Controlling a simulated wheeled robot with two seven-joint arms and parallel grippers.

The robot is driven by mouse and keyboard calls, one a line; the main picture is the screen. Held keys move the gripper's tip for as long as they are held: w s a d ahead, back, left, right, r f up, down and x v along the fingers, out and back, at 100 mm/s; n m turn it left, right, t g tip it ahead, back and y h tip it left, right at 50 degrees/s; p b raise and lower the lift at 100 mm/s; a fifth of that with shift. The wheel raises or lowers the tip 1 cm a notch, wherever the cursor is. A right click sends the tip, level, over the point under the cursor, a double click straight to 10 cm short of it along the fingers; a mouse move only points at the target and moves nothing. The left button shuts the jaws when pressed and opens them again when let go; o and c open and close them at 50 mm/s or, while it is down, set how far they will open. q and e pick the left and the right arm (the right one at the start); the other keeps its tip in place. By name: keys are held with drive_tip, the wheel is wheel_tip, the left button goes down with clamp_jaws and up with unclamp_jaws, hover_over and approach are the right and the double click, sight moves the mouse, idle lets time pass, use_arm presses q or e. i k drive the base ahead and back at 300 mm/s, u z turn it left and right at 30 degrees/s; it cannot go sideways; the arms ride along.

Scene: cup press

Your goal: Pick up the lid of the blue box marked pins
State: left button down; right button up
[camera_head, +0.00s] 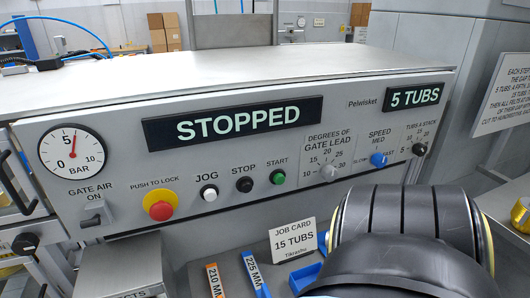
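No box with a readable "pins" mark shows in the head view. A blue box-like piece (305,277) lies low in the middle, partly hidden behind a large black rounded part; I cannot tell whether it is the pins box or its lid. Another bit of blue (322,241) shows just above it, mostly covered. The black part at the lower right looks like one of my own arms. Neither gripper's fingers are in view.
A control panel (320,150) reads STOPPED and 5 TUBS, with a red stop button (160,206) on its front. Below it stand a job card (293,241) reading 15 TUBS, an orange strip (214,280) marked 210 MM and a blue strip (255,274) marked 225 MM.

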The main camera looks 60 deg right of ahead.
sight(320, 236)
drive_tip(key=u, duration=1)
drive_tip(key=k, duration=1.75)
drive_tip(key=z, duration=1.35)
